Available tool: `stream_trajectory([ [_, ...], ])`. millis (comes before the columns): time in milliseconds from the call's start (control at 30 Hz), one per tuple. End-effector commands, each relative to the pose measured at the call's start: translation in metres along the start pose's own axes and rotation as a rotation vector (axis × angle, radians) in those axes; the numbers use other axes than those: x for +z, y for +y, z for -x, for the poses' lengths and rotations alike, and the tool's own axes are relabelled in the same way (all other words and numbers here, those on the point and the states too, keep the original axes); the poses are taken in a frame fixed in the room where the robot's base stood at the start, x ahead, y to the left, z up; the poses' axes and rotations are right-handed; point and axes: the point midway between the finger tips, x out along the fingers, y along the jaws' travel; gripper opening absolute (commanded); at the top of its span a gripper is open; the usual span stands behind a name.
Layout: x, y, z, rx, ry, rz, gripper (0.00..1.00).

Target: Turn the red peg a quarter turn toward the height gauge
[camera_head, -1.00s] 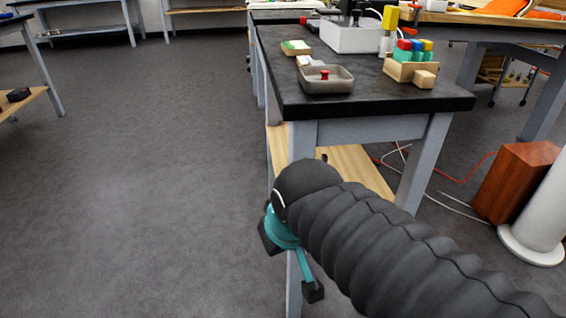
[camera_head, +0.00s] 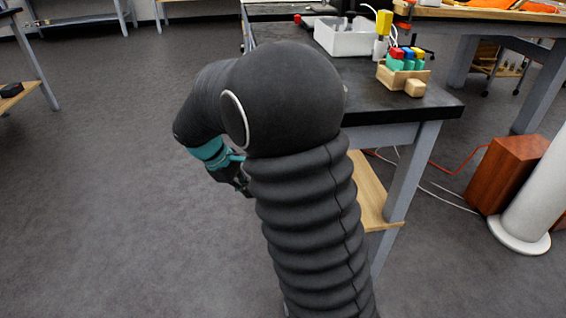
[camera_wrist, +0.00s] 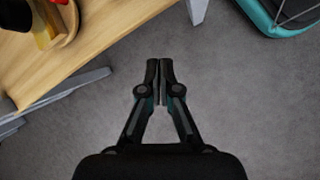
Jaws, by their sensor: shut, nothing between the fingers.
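My gripper (camera_wrist: 160,68) is shut and empty, with grey floor below its fingertips in the wrist view. In the head view my teal and black gripper hangs left of the black-topped bench, partly hidden by my arm. I cannot single out the red peg. A red-topped piece (camera_head: 397,53) stands beside blue and yellow ones in a wooden holder (camera_head: 403,76) on the bench, well away from my gripper. I cannot make out the height gauge. My arm covers the bench's near left part.
The black benchtop (camera_head: 435,103) also bears a white box (camera_head: 340,38), a yellow-and-white upright item (camera_head: 383,24) and a small wooden block (camera_head: 415,88). In the wrist view a wooden surface (camera_wrist: 100,40) lies upper left and a teal item (camera_wrist: 290,15) upper right.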

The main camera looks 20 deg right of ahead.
Motion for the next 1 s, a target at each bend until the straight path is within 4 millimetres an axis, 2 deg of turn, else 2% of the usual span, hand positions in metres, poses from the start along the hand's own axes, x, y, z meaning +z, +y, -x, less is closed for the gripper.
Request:
stream_trajectory([
  [33, -0.01, 0.013, -0.002, 0.022, -0.047, 0.073, 0.0],
  [133, -0.022, 0.041, -0.001, 0.074, -0.148, 0.233, 0.0],
  [200, -0.026, 0.062, 0.004, 0.109, -0.226, 0.352, 0.0],
  [300, -0.023, 0.08, 0.014, 0.131, -0.302, 0.47, 0.0],
  [433, -0.017, 0.087, 0.02, 0.13, -0.344, 0.551, 0.0],
  [567, -0.013, 0.089, 0.015, 0.125, -0.355, 0.573, 0.0],
  [667, -0.009, 0.091, 0.004, 0.124, -0.356, 0.574, 0.0],
  [1000, 0.01, 0.104, -0.055, 0.122, -0.354, 0.571, 0.0],
])
